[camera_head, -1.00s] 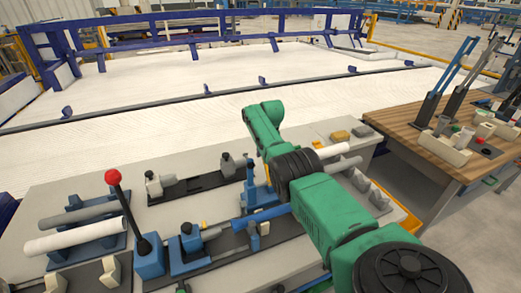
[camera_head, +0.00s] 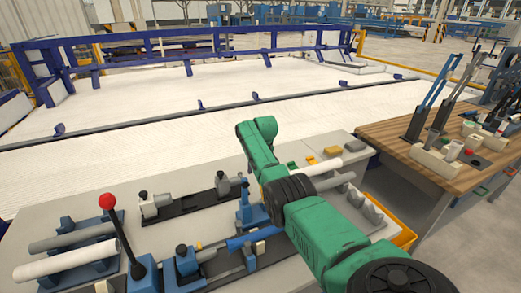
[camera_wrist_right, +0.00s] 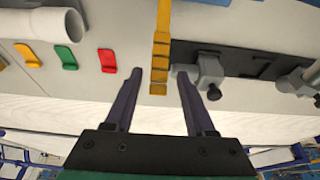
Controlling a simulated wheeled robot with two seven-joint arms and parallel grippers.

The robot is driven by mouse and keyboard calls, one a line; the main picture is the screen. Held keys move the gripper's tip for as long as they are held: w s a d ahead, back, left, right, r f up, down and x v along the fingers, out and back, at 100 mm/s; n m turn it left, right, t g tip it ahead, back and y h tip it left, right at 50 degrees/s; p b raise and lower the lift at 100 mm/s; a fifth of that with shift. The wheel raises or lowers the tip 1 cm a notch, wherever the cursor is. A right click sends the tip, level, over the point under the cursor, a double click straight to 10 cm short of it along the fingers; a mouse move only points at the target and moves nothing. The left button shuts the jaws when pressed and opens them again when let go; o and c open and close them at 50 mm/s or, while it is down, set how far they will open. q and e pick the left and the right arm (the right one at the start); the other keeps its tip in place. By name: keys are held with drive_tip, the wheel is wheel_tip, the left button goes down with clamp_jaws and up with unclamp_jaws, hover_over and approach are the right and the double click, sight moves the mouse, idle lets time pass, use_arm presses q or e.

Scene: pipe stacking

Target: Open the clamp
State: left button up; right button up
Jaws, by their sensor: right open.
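In the head view several clamps stand on the grey bench. A blue one with a black knob (camera_head: 182,263) is at the front centre, and a blue upright part (camera_head: 245,205) is beside my arm. Two grey clamps with dark knobs (camera_head: 152,203) (camera_head: 222,183) sit on a dark rail behind. My right arm reaches over the bench, hiding part of it; its fingers are not clear there. In the right wrist view my right gripper (camera_wrist_right: 158,78) is open and empty. A grey clamp part (camera_wrist_right: 210,75) lies beside its right fingertip. My left gripper is not in view.
A wooden table (camera_head: 425,155) stands to the right. A yellow strip (camera_wrist_right: 161,45) shows between my fingers.

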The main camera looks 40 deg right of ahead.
use_arm(q)
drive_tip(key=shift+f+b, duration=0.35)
drive_tip(key=shift+b, duration=0.55)
use_arm(e)
drive_tip(key=v, duration=1.2)
drive_tip(key=shift+s+r, duration=0.2)
drive_tip(key=shift+r, duration=0.1)
